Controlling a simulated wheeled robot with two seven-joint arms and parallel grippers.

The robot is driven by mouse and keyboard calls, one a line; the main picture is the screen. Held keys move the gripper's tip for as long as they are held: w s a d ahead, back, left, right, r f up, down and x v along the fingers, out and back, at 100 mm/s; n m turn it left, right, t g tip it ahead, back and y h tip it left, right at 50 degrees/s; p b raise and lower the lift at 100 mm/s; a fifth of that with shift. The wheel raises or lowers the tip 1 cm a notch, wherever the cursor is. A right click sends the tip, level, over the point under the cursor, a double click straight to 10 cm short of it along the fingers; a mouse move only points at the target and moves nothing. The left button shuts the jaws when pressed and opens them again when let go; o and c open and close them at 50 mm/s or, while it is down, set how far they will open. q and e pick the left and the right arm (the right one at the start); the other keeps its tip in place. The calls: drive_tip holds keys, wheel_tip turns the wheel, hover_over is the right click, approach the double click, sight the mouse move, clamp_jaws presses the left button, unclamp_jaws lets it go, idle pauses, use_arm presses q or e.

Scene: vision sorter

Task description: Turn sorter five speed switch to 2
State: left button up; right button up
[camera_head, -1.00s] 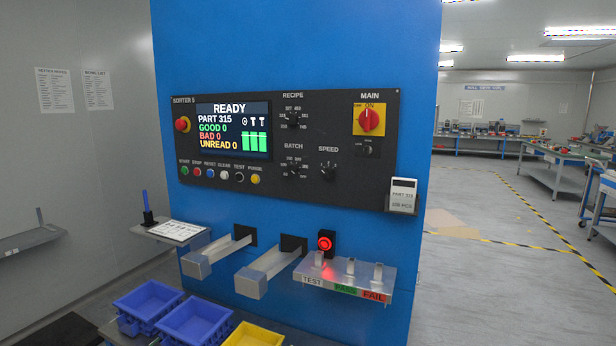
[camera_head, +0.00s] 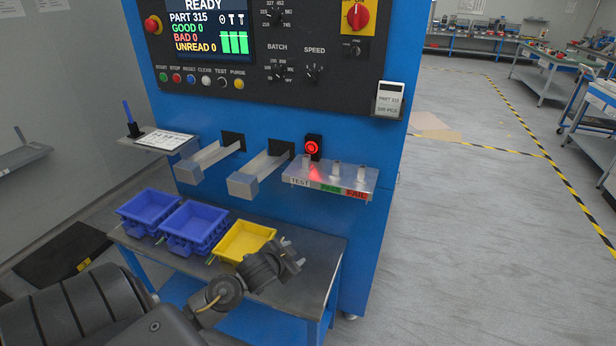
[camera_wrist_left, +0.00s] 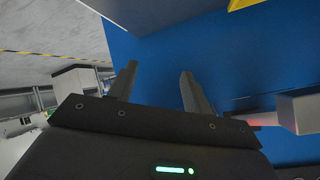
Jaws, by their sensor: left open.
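The speed switch (camera_head: 313,74) is a small black rotary knob under the SPEED label on the dark panel (camera_head: 345,88) of the blue sorter, right of the BATCH knob (camera_head: 280,73). Its setting marks are too small to read. My left gripper (camera_head: 294,254) is low in front of the machine, over the right part of the low table and well below the panel. It is open and empty. In the left wrist view, its two fingers (camera_wrist_left: 158,85) stand apart against the blue cabinet. My right gripper is not in view.
Two blue bins (camera_head: 192,229) and a yellow bin (camera_head: 243,241) stand on the low table (camera_head: 312,283).

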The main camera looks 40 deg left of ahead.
use_arm(q)
drive_tip(key=w+a+r+m+t, duration=0.1)
drive_tip(key=w+a+r+t, duration=0.2)
drive_tip(key=r, duration=0.4)
drive_tip(key=w+a+r+t, duration=0.1)
drive_tip(key=w+a+r, duration=0.25)
drive_tip(key=r, duration=0.45)
drive_tip(key=m+t+h+p, duration=0.1)
drive_tip(key=m+t, duration=0.3)
drive_tip(key=t, duration=0.2)
approach(311, 78)
drive_tip(key=p+x, duration=0.3)
drive_tip(key=x, duration=0.5)
drive_tip(key=shift+s+p, duration=0.1)
drive_tip(key=shift+p, duration=0.2)
drive_tip(key=shift+w, duration=0.35)
drive_tip(key=shift+m, duration=0.3)
drive_tip(key=c, duration=1)
